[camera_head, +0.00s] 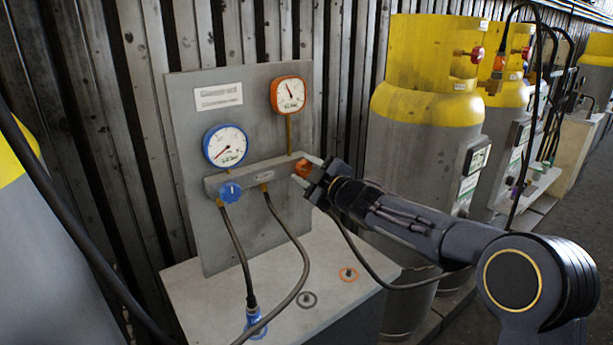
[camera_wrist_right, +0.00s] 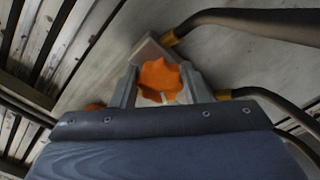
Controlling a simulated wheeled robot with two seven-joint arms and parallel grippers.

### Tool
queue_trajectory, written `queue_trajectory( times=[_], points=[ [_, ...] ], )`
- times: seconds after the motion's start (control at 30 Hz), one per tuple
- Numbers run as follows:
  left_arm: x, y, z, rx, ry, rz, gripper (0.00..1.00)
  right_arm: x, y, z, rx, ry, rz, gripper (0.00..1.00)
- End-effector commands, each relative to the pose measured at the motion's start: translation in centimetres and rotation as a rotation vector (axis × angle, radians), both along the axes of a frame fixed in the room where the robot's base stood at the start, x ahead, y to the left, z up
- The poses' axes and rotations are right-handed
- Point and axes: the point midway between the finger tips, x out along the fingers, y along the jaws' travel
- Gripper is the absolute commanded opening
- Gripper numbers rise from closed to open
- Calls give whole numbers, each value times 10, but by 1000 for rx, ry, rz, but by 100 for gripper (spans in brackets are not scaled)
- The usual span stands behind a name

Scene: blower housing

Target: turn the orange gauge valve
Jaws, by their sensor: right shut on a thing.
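The orange gauge valve (camera_head: 302,168) is a knob at the right end of the grey manifold bar (camera_head: 240,180) on the upright panel. In the right wrist view the lobed orange knob (camera_wrist_right: 160,78) sits between the two fingers. My right gripper (camera_head: 308,170) reaches in from the right and is shut on the knob, partly hiding it in the head view. The orange-rimmed gauge (camera_head: 289,94) is above the valve, its needle pointing up and left. My left gripper is not in view.
A blue gauge (camera_head: 225,146) and blue knob (camera_head: 230,191) are on the panel's left side. Dark hoses (camera_head: 290,235) hang in front of the panel. Grey-and-yellow cylinders (camera_head: 428,70) stand close behind my right arm. The table top (camera_head: 345,300) holds two small rings.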

Motion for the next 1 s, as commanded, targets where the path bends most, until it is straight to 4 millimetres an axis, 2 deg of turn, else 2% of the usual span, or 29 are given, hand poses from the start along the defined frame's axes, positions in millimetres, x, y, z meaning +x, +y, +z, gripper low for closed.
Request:
queue_trajectory(
  times=[0.6, 1.0],
  points=[
    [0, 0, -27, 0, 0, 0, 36, 0, 0, -2, -459, -330, 0, 19],
    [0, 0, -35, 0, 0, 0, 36, 0, 0, 0, -636, -459, 2, 19]
  ],
)
